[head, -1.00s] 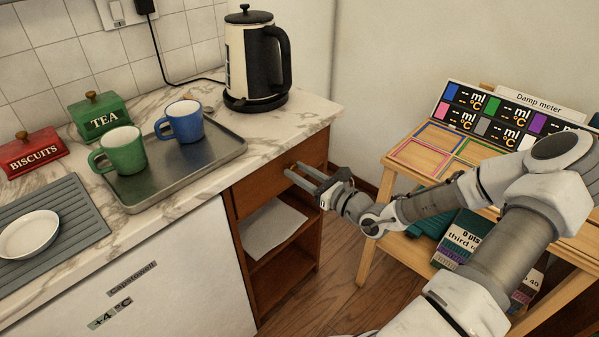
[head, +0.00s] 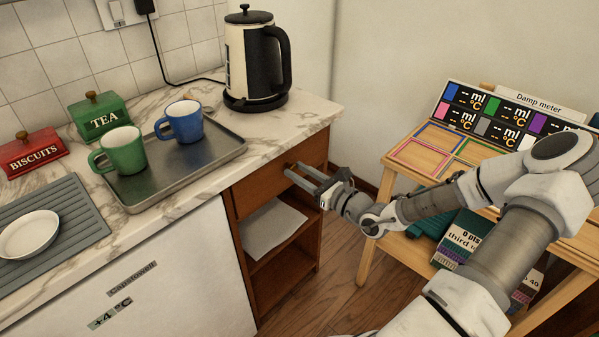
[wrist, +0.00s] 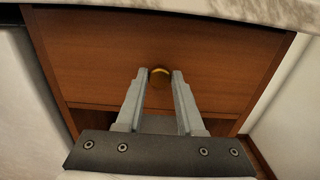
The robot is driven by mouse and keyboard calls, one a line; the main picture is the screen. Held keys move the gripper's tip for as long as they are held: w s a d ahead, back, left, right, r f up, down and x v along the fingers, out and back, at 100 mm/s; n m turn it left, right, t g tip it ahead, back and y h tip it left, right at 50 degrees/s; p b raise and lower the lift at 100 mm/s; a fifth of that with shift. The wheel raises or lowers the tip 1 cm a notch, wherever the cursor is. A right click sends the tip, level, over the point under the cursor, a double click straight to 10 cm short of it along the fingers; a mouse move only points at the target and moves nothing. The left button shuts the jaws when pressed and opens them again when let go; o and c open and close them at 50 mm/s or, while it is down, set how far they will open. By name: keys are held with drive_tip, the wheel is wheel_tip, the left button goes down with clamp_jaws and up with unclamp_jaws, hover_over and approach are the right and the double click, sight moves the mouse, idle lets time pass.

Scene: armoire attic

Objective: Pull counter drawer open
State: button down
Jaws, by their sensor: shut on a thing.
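The counter drawer (head: 257,188) has a brown wooden front under the marble worktop, above an open shelf. Its front also fills the wrist view (wrist: 105,60) and looks flush with the cabinet.
The marble worktop (head: 290,112) overhangs the drawer and holds a kettle (head: 252,62) and a tray (head: 190,170) with green and blue mugs. A white appliance front (head: 150,285) is left of the drawer. A wooden stand (head: 368,215) is at right. Floor shows between.

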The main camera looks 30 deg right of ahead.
drive_tip(key=shift+s, duration=0.1)
drive_tip(key=p+v, duration=0.9)
drive_tip(key=v, duration=1.9)
drive_tip(key=shift+s, duration=0.15)
drive_tip(key=c, duration=0.6)
unclamp_jaws()
drive_tip(key=shift+r, duration=0.1)
drive_tip(key=shift+o, duration=0.2)
drive_tip(key=shift+d, duration=0.1)
drive_tip(key=p+v, duration=0.1)
drive_tip(key=v, duration=1.6)
drive_tip(key=shift+s+p, duration=0.2)
drive_tip(key=shift+p, duration=0.1)
drive_tip(key=shift+r, duration=0.1)
